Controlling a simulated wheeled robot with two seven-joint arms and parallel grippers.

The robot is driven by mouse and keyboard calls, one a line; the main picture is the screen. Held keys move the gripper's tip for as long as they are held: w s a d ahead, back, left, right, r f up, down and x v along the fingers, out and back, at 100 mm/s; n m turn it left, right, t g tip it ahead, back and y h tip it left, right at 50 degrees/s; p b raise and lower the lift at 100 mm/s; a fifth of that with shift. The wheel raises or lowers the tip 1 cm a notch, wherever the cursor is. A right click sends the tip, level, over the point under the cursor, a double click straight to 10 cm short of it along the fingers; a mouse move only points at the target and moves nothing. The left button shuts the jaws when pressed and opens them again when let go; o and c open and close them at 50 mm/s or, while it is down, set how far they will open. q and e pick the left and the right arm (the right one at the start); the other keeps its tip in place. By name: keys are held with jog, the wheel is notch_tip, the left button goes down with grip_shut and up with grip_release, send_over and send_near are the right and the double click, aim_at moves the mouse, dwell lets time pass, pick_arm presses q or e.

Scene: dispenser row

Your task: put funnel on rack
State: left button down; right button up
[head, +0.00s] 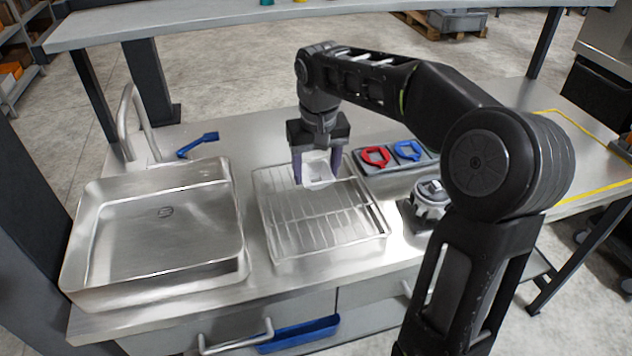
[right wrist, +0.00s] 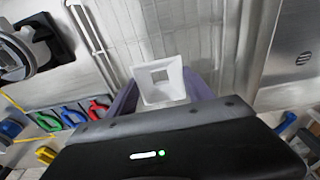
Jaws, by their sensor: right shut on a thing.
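The funnel (head: 318,170) is white with a square mouth. My right gripper (head: 317,172) is shut on it, with a purple finger on each side, over the back part of the wire rack. The funnel also shows in the right wrist view (right wrist: 160,80), between the fingers, its square opening facing the camera. The rack (head: 318,222) is a silver wire tray on the metal counter, right of the sink. I cannot tell whether the funnel touches the rack's wires. My left gripper is not in view.
A steel sink (head: 160,222) with a tap stands left of the rack. A blue brush-like tool (head: 198,144) lies behind the sink. A grey holder with red (head: 376,156) and blue (head: 408,150) handled items and a dark grey device (head: 430,200) stand right of the rack.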

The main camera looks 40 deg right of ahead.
jog(key=shift+f, duration=1.85)
jog(key=shift+f, duration=0.2)
jog(key=o, duration=1.4)
jog(key=shift+r, duration=0.15)
notch_tip(320, 180, up, 12)
jog(key=s+p, duration=0.1)
jog(key=shift+s+a, duration=0.25)
jog(key=shift+a, duration=0.05)
